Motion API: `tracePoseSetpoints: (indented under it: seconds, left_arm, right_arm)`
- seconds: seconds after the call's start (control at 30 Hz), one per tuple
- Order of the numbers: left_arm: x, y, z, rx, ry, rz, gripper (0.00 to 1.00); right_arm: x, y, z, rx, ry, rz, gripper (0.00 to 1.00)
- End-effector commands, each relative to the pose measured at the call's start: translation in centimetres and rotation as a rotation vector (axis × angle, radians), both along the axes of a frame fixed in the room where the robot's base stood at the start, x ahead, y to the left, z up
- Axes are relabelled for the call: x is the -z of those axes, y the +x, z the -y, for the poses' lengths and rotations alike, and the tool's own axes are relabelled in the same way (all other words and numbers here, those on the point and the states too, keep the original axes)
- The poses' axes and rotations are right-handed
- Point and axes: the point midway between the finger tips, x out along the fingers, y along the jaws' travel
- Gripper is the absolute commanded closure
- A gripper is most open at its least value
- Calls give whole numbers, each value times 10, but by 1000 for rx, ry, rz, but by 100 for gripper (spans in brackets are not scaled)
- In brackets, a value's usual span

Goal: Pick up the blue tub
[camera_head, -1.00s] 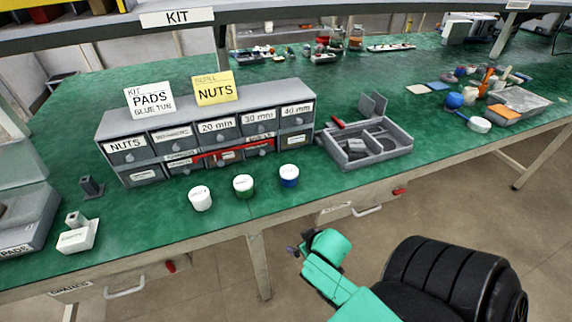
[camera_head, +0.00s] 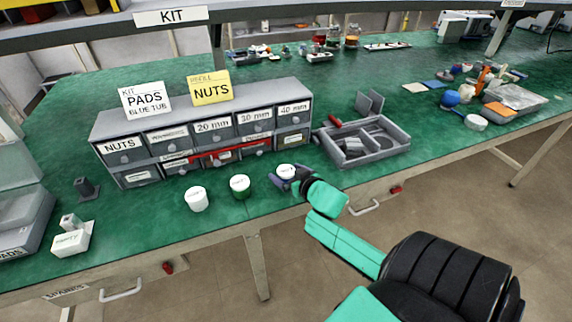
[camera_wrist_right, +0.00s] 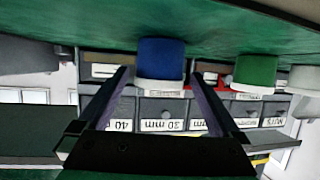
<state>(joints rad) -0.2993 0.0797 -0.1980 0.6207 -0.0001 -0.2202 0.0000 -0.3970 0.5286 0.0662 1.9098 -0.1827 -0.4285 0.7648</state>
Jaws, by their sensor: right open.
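The blue tub (camera_wrist_right: 161,60) with a white lid shows in the right wrist view, upside down in that picture, between the two fingers of my right gripper (camera_wrist_right: 162,85). In the head view only the tub's white lid (camera_head: 286,170) shows clearly; my right gripper (camera_head: 291,178) hides its blue body. My right gripper is open, its fingers around or just short of the tub; I cannot tell whether they touch it. My left gripper is not in view.
A green tub (camera_head: 240,187) and a white tub (camera_head: 196,199) stand left of the blue one. A grey drawer cabinet (camera_head: 180,167) stands close behind. A grey compartment tray (camera_head: 384,155) sits to the right. The table's front edge is near.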

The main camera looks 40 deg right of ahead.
Motion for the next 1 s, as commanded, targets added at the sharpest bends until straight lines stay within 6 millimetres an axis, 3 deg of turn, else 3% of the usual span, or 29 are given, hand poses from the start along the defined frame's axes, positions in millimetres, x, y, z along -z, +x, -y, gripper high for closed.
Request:
tracePoseSetpoints:
  seconds: [0.23,0.47,0.5,0.73,1.0]
  left_arm:
    - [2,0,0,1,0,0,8]
    - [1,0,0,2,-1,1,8]
    - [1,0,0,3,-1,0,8]
    - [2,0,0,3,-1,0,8]
    - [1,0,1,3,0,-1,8]
  right_arm:
    - [17,40,9,1,-1,1,0]
    - [19,44,10,0,-1,-1,0]
    - [19,44,10,0,-1,-1,4]
    - [19,44,9,0,-1,-2,92]
    - [17,44,9,0,-1,-1,92]
